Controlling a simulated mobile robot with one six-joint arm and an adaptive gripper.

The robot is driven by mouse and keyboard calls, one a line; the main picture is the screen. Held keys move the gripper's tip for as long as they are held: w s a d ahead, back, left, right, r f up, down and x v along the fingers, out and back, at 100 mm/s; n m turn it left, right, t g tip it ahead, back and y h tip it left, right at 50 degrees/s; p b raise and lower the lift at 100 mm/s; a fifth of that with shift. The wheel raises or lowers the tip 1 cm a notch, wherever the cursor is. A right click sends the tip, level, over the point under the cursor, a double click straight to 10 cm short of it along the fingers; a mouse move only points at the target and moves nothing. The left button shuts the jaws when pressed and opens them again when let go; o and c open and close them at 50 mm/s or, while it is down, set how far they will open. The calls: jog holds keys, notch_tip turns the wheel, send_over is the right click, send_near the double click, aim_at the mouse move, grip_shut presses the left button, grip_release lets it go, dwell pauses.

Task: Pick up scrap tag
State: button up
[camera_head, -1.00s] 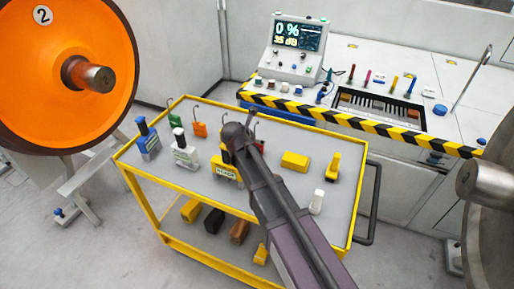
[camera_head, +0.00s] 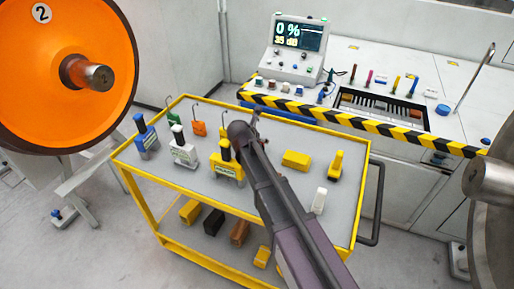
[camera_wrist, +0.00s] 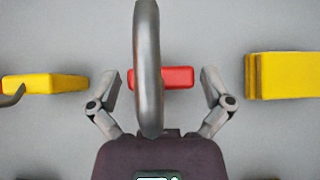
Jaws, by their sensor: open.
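A red tag (camera_wrist: 180,77), which I take to be the scrap tag, lies below my gripper in the wrist view. Its grey metal hook (camera_wrist: 149,60) rises toward the camera and crosses in front of the red body. My gripper (camera_wrist: 161,73) is open, with one finger on each side of the tag and a gap to it on both sides. In the head view my gripper (camera_head: 243,130) is over the middle of the yellow-rimmed cart (camera_head: 150,175), and my arm hides the red tag's body there.
Green and orange (camera_head: 199,128) hooked tags stand left on the cart. A yellow tag (camera_wrist: 45,84) is left of the red one, a yellow block (camera_wrist: 284,76) right. Blue, white and yellow bottles (camera_head: 226,166) stand in front. A striped-edge bench (camera_head: 400,135) is behind.

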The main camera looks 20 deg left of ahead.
jog(key=shift+w+f, duration=0.1)
jog(key=shift+w, duration=0.05)
jog(key=shift+c, duration=0.2)
dwell(0.3)
jog(key=c, duration=0.9)
